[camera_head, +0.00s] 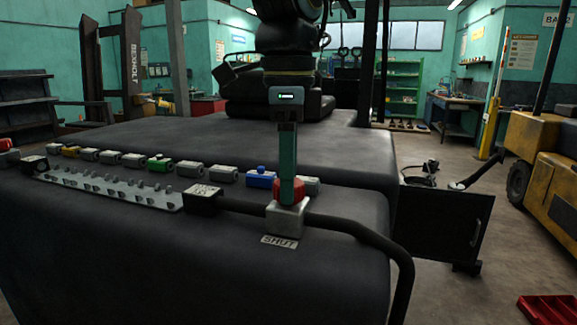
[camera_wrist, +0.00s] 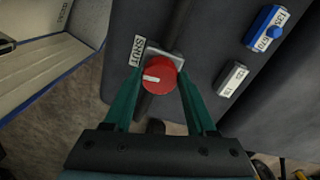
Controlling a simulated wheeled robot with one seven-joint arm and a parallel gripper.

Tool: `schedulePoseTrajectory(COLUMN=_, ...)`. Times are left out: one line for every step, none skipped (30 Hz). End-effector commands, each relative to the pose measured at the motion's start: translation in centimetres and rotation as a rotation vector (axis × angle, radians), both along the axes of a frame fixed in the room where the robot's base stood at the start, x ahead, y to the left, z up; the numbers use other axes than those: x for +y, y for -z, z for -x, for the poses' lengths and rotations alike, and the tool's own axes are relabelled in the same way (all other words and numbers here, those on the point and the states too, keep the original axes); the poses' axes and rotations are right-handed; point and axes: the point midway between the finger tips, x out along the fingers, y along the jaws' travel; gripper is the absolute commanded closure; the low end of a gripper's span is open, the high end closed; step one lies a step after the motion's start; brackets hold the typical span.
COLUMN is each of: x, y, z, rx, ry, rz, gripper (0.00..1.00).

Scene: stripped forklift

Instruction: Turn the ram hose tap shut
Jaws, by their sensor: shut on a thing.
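The ram hose tap has a red round knob (camera_head: 280,191) on a pale metal body (camera_head: 284,221), set in a black hose (camera_head: 350,226) on the dark machine cover. A "SHUT" label (camera_head: 279,242) sits just in front of it. My gripper (camera_head: 291,196) points down from above and is shut on the red knob. In the wrist view the knob (camera_wrist: 158,77) lies between the two teal fingers (camera_wrist: 160,82). Its white mark points left in that view, while the "SHUT" label (camera_wrist: 138,51) lies to the upper left. The finger contacts are partly hidden in the head view.
A row of grey, yellow, green and blue labelled blocks (camera_head: 160,163) runs along the cover (camera_head: 290,280), behind a studded strip (camera_head: 110,190). A black block (camera_head: 203,197) joins the hose at left. A red tray (camera_head: 548,309) lies on the floor at right.

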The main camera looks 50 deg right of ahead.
Motion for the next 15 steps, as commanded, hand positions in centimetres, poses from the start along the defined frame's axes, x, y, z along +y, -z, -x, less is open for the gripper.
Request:
schedulePoseTrajectory(x=-0.08, y=-0.22, z=0.01, rx=0.001, ry=0.023, rz=0.003, gripper=0.99)
schedulePoseTrajectory(x=-0.08, y=-0.21, z=0.01, rx=0.001, ry=0.035, rz=0.003, gripper=0.99)
schedulePoseTrajectory(x=-0.07, y=-0.20, z=0.02, rx=0.001, ry=0.051, rz=0.003, gripper=0.99)
schedulePoseTrajectory(x=-0.07, y=-0.19, z=0.02, rx=0.001, ry=0.061, rz=0.003, gripper=0.99)
schedulePoseTrajectory(x=-0.07, y=-0.18, z=0.02, rx=0.000, ry=0.071, rz=0.004, gripper=0.99)
schedulePoseTrajectory(x=-0.08, y=-0.16, z=0.03, rx=0.000, ry=0.082, rz=0.004, gripper=0.99)
schedulePoseTrajectory(x=-0.08, y=-0.15, z=0.03, rx=0.000, ry=0.088, rz=0.004, gripper=0.99)
schedulePoseTrajectory(x=-0.08, y=-0.14, z=0.03, rx=0.000, ry=0.094, rz=0.004, gripper=0.99)
schedulePoseTrajectory(x=-0.09, y=-0.12, z=0.04, rx=0.000, ry=0.101, rz=0.004, gripper=0.99)
schedulePoseTrajectory(x=-0.09, y=-0.12, z=0.04, rx=0.000, ry=0.106, rz=0.004, gripper=0.99)
schedulePoseTrajectory(x=-0.08, y=-0.11, z=0.05, rx=0.000, ry=0.109, rz=0.004, gripper=0.99)
schedulePoseTrajectory(x=-0.09, y=-0.10, z=0.06, rx=0.000, ry=0.112, rz=0.004, gripper=0.99)
schedulePoseTrajectory(x=-0.09, y=-0.09, z=0.06, rx=0.000, ry=0.114, rz=0.004, gripper=0.99)
schedulePoseTrajectory(x=-0.09, y=-0.09, z=0.06, rx=0.000, ry=0.115, rz=0.004, gripper=0.99)
schedulePoseTrajectory(x=-0.09, y=-0.08, z=0.06, rx=0.000, ry=0.117, rz=0.004, gripper=0.99)
